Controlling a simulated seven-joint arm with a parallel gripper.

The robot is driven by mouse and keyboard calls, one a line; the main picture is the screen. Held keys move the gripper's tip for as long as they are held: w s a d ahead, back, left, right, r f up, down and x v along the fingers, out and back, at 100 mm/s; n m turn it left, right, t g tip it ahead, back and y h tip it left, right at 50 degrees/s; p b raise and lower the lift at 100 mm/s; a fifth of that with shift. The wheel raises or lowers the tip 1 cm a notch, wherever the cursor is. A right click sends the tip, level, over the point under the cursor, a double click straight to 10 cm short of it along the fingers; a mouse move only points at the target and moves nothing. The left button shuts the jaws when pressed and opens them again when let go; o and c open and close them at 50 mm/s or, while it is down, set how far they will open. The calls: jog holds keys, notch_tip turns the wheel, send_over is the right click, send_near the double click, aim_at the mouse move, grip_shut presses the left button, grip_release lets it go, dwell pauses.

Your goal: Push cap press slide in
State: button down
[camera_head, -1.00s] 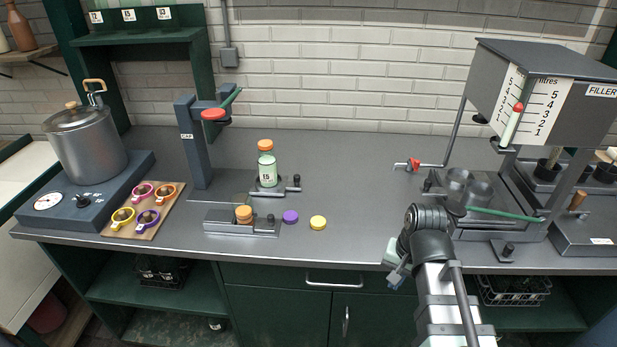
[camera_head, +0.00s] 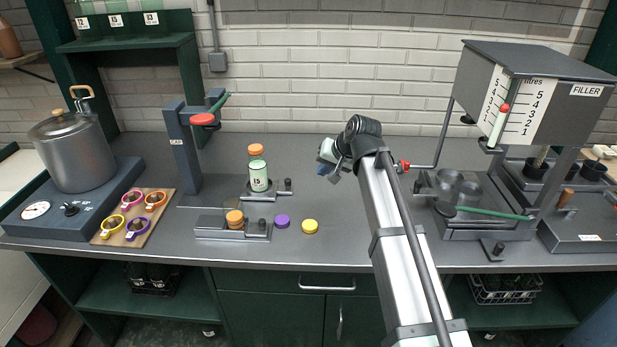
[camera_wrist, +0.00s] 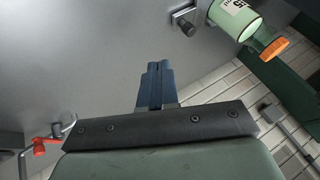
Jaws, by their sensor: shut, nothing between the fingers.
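The cap press is a dark post labelled CAP (camera_head: 182,150) with a red round head and green lever (camera_head: 203,119) at the top. A bottle (camera_head: 258,172) with an orange cap and a label reading 15 stands upright on a small metal slide (camera_head: 266,192), in front and right of the post. The slide has a dark knob (camera_head: 288,184) at its right end. The bottle and a slide knob (camera_wrist: 187,27) also show in the wrist view. My gripper (camera_head: 328,160) is shut and empty, right of the bottle and apart from it; its fingers (camera_wrist: 156,84) are together in the wrist view.
A pot (camera_head: 72,150) stands at left, near coloured rings on a board (camera_head: 118,238). The filler (camera_head: 535,100) stands at right, with a red valve (camera_head: 404,166).

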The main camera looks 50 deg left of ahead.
aim_at(258, 175)
jog(key=x, duration=0.9)
jog(key=shift+a+f, duration=0.1)
jog(key=shift+f, duration=0.1)
jog(key=shift+s+a+f, duration=0.1)
jog(key=shift+s+a, duration=0.55)
jog(key=shift+a, duration=0.2)
jog(key=shift+s+a, duration=0.55)
jog(key=shift+a, duration=0.2)
jog(key=s+a, duration=0.9)
jog(key=shift+s, duration=0.1)
